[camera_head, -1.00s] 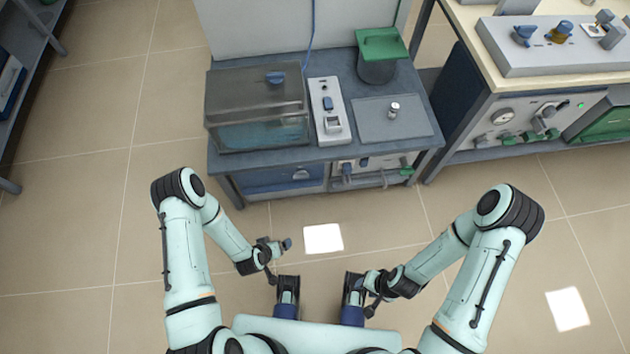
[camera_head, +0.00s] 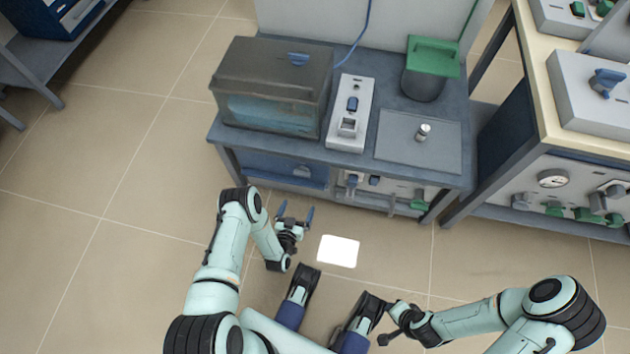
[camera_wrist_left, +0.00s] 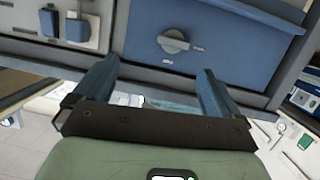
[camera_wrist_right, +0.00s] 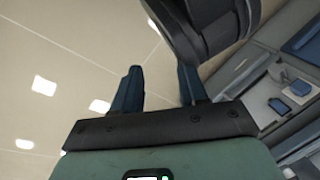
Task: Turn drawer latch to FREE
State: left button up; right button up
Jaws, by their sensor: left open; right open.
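The blue drawer front (camera_head: 283,170) is under the left part of the grey bench. Its grey round latch (camera_head: 302,171) also shows large in the left wrist view (camera_wrist_left: 175,40), with small marks beside and below it that are too blurred to read. My left gripper (camera_head: 296,212) is open and empty, in front of and below the drawer. In the left wrist view its two blue fingers (camera_wrist_left: 155,72) point toward the drawer front, with the latch between and beyond them, apart from it. My right gripper (camera_wrist_right: 160,70) is open and empty, low at the lower right of the head view.
A glass-sided bath (camera_head: 272,90), a switch box (camera_head: 350,112), a grey plate (camera_head: 400,140) and a green-lidded bin (camera_head: 425,80) stand on the bench. Knobs and a rail are right of the drawer. Another bench (camera_head: 560,125) stands right.

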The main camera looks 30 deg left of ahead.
aim_at(301, 175)
pick_arm(q)
jog(key=w+a+f+t+b, duration=0.1)
jog(key=w+b, duration=0.1)
jog(key=w, duration=0.2)
jog(key=w+a+f+y+b, duration=0.1)
jog(key=w+a+b, duration=0.1)
jog(key=w, duration=0.2)
jog(key=w+a+t+b, duration=0.1)
jog(key=w+a+b, duration=0.1)
jog(key=w, duration=0.2)
jog(key=shift+a+f+t+y, duration=0.15)
jog(key=shift+f+t+y, duration=0.15)
jog(key=shift+f+y, duration=0.1)
jog(key=shift+w+a+b, duration=0.1)
jog(key=shift+w+b, duration=0.25)
jog(key=shift+w, duration=0.2)
pick_arm(e)
jog(key=s+d+f+g, duration=0.1)
jog(key=s+f+g, duration=0.1)
jog(key=s+f, duration=0.5)
notch_tip(301, 175, down, 3)
jog(key=shift+s+d+r+m+g, duration=0.1)
jog(key=shift+s+d+m+g, duration=0.15)
jog(key=shift+m+g, duration=0.15)
pick_arm(q)
jog(key=c, duration=1.1)
